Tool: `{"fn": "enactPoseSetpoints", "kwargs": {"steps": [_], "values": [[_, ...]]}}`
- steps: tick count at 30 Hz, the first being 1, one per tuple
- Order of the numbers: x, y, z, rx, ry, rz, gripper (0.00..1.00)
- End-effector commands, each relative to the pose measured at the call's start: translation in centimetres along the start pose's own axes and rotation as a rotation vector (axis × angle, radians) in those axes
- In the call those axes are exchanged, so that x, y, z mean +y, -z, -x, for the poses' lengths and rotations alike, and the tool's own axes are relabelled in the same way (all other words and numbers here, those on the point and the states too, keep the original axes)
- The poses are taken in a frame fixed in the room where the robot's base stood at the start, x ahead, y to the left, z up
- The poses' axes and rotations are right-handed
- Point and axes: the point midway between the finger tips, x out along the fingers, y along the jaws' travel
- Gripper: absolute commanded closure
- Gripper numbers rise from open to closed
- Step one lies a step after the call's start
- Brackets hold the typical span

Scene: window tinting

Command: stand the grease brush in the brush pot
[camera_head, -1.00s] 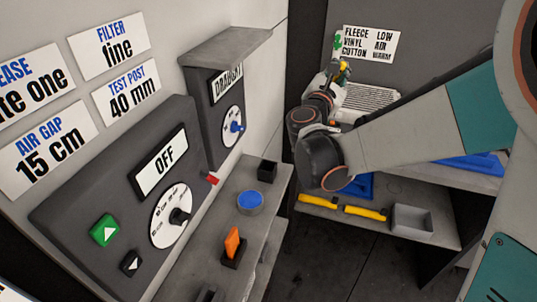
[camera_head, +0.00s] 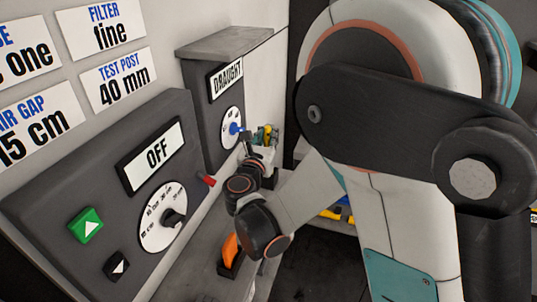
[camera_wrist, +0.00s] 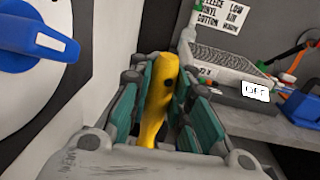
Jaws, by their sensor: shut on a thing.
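My gripper (camera_wrist: 157,108) is shut on a yellow handle, which I take to be the grease brush (camera_wrist: 158,90); it stands roughly upright between the teal-lined fingers. Its lower end is hidden by my gripper. In the head view my gripper (camera_head: 266,138) is small, close beside the draught dial, above the far end of the wall ledge. A dark square holder, likely the brush pot (camera_head: 270,180), shows partly just below my gripper, mostly covered by my wrist. I cannot tell whether the brush is over or inside it.
The draught box's blue knob (camera_wrist: 38,40) is very near my gripper on the left. An orange piece (camera_head: 230,249) stands on the ledge below my wrist. A control panel reading OFF (camera_head: 152,156) is on the wall. A ribbed grey unit (camera_wrist: 225,62) stands on the bench behind.

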Motion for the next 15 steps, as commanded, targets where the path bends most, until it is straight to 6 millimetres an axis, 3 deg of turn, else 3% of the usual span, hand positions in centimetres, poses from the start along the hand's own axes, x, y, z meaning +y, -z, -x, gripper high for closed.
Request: {"fn": "enactPoseSetpoints", "kwargs": {"steps": [9, 15], "values": [[0.0, 3.8, 0.0, 0.0, 0.001, 0.0, 1.0], [-0.1, 3.9, 0.0, 0.0, 0.001, 0.0, 1.0]]}}
